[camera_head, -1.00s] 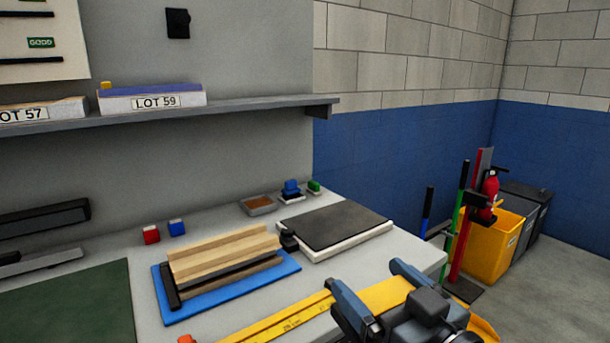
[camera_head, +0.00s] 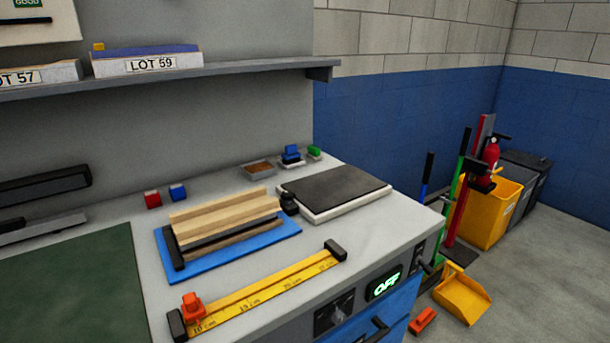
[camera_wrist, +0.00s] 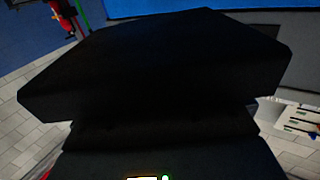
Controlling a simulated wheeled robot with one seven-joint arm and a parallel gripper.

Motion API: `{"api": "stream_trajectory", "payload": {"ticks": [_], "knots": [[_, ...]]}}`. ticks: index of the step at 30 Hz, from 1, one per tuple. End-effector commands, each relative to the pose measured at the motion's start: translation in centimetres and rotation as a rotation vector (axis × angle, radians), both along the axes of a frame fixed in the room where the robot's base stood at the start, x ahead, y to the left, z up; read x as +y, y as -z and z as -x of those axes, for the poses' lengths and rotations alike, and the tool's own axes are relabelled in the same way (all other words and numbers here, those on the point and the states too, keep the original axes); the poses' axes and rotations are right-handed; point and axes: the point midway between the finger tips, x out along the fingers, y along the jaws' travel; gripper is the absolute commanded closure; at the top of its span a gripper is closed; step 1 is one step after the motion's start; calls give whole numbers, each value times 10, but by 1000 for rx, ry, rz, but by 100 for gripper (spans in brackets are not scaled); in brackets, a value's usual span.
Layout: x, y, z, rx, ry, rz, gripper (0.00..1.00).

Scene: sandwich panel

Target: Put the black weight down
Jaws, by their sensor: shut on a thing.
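A large black block, which I take for the black weight (camera_wrist: 155,65), fills the middle of the wrist view very close to the camera. My gripper (camera_wrist: 160,130) is dark beneath it and shut on it; the fingers are hard to tell apart from the block. The block hides most of what lies beyond it. Neither my gripper nor this block shows in the head view now. A small black object (camera_head: 289,203) stands on the bench between the wood stack and the dark-topped slab; I cannot tell what it is.
The grey bench (camera_head: 375,235) carries a blue tray (camera_head: 285,235) with stacked wood strips (camera_head: 225,217), a dark-topped white slab (camera_head: 335,192), a yellow ruler (camera_head: 260,290) and a green mat (camera_head: 75,285). Small red and blue blocks stand behind.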

Motion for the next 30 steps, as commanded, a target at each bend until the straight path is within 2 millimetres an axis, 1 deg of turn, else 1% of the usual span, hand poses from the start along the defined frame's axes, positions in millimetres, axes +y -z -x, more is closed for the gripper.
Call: {"api": "stream_trajectory", "payload": {"ticks": [3, 7, 21, 30], "knots": [[-6, 10, 9, -9, 12, -1, 89], [-9, 16, 14, -10, 16, -1, 89], [-11, 17, 15, -12, 21, -1, 89], [-9, 17, 15, -11, 16, -3, 89]]}}
